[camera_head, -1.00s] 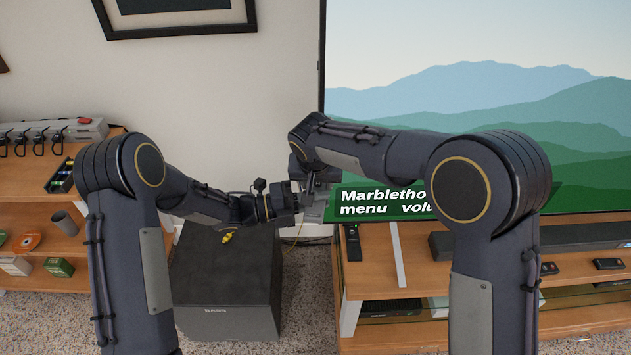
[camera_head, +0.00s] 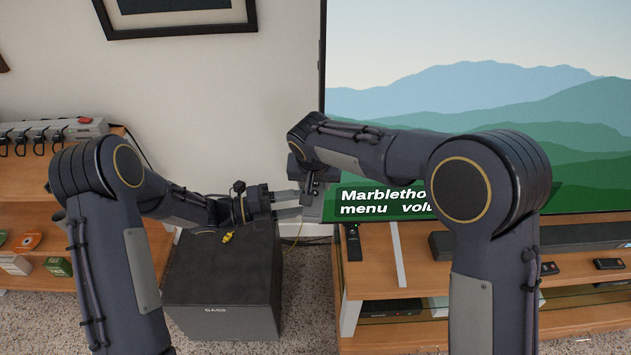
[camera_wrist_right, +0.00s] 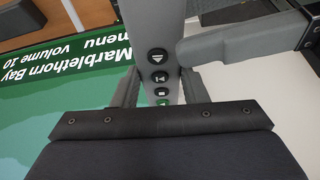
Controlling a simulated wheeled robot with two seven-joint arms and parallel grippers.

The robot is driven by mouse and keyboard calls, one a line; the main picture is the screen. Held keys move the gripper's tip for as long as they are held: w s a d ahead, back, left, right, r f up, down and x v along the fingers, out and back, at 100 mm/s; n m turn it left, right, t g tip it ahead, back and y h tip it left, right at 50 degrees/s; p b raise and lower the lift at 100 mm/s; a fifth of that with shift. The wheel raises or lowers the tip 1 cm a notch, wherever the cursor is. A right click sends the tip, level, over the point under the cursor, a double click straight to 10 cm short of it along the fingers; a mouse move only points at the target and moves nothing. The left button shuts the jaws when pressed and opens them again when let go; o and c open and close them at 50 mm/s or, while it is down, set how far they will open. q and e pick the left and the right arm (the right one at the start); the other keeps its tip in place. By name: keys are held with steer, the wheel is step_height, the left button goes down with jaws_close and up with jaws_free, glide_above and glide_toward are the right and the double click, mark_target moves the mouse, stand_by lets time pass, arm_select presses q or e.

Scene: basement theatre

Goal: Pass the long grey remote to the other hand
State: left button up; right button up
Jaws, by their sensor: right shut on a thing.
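The long grey remote (camera_wrist_right: 155,30) stands between the fingers of my right gripper in the right wrist view, its round dark buttons facing that camera. My right gripper (camera_head: 312,204) is shut on it, in front of the screen's lower left edge in the head view. My left gripper (camera_head: 289,204) comes in from the left with its two pale fingers apart, tips close to the right gripper. In the right wrist view a left finger (camera_wrist_right: 240,48) lies just right of the remote. I cannot tell whether it touches. In the head view the remote is mostly hidden by the right gripper.
A dark speaker box (camera_head: 222,290) stands on the carpet below the grippers. A large screen (camera_head: 480,90) is behind the right arm, above a wooden media stand (camera_head: 375,281) with small remotes and a soundbar. Wooden shelves (camera_head: 20,205) are at the left. Plain wall is behind.

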arm_select(q)
steer(key=v, duration=0.6)
steer(key=w+a+r+n+t+y, duration=0.6)
steer(key=a+r+n+t+y, duration=0.3)
steer(key=r+n, duration=0.25)
steer(key=s+a+r+n+y, duration=0.2)
steer(key=s+a+n+y, duration=0.65)
steer(key=n, duration=0.45)
steer(key=s+d+f+n+g+h, duration=0.2)
steer(key=s+d+n+g, duration=0.2)
steer(key=s, duration=0.8)
steer(key=s+d+f+n+g+h, duration=0.2)
steer(key=s+d+n, duration=0.4)
steer(key=s, duration=0.6)
steer(key=shift+d+f+g, duration=0.3)
steer(key=shift+f+g, duration=0.4)
steer(key=shift+g, duration=0.2)
steer(key=shift+n, duration=0.25)
